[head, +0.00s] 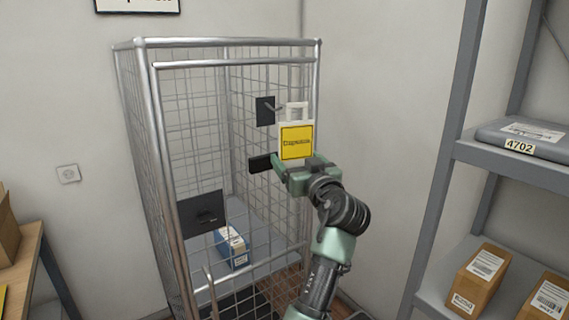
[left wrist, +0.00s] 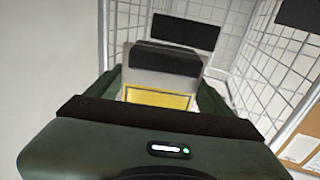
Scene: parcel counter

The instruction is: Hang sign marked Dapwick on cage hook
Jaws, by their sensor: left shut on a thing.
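The sign (head: 296,143) is a pale board with a yellow panel, dark lettering too small to read surely, and a loop handle on top. My left gripper (head: 288,165) is shut on its lower part and holds it upright in front of the cage. The sign also shows in the left wrist view (left wrist: 160,98), partly hidden by the gripper. The cage hook (head: 272,106) juts from a black plate (head: 265,111) on the mesh, just left of the sign's handle. The sign appears apart from the hook. My right gripper is out of view.
The wire cage (head: 163,120) has a second black plate (head: 201,212) on its front and a blue box (head: 232,246) inside. A grey shelf (head: 520,168) with parcels stands at the right. A wooden table (head: 22,252) is at the lower left.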

